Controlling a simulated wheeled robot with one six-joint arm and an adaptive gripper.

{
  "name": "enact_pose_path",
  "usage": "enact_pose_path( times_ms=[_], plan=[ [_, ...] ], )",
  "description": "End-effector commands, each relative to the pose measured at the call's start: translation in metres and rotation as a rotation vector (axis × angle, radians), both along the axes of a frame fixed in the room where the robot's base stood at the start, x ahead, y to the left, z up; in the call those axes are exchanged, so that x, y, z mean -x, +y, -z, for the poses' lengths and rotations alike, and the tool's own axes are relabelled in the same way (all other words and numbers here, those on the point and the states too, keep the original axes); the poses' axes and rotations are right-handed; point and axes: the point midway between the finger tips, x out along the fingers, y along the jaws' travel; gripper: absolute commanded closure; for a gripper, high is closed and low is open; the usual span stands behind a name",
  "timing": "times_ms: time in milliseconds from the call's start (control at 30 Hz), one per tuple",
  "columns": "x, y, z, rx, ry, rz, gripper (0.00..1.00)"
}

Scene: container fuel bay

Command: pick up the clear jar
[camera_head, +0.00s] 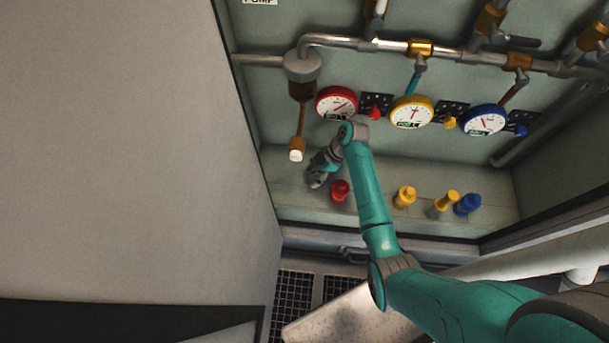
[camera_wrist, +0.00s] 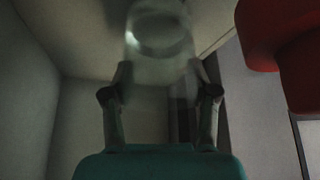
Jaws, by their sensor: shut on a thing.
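The clear jar (camera_wrist: 158,50) is between the two fingers of my gripper (camera_wrist: 160,90) in the wrist view. It is see-through, with a bright round highlight near its top, and I look through it to the grey wall behind. The fingers press on it from both sides. In the head view my gripper (camera_head: 316,182) is at the left end of the bay's shelf, beside a red capped piece (camera_head: 340,190). I cannot make out the jar there. I cannot tell whether the jar touches the shelf.
The red piece shows close at the right in the wrist view (camera_wrist: 290,45). Yellow pieces (camera_head: 404,197) and a blue piece (camera_head: 467,205) stand farther right on the shelf (camera_head: 300,208). A brown pipe with a white tip (camera_head: 296,155) hangs left of my gripper. Gauges (camera_head: 411,112) line the back wall.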

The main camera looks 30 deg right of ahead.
Motion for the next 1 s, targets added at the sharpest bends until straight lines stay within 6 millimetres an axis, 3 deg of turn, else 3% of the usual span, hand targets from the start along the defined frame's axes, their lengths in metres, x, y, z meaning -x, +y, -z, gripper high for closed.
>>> enact_pose_path(
  times_ms=[167,1000],
  plan=[
    [0.003,-0.017,-0.002,0.000,-0.002,0.001,0.85],
    [0.002,-0.015,-0.098,0.000,-0.002,0.000,0.85]
  ],
)
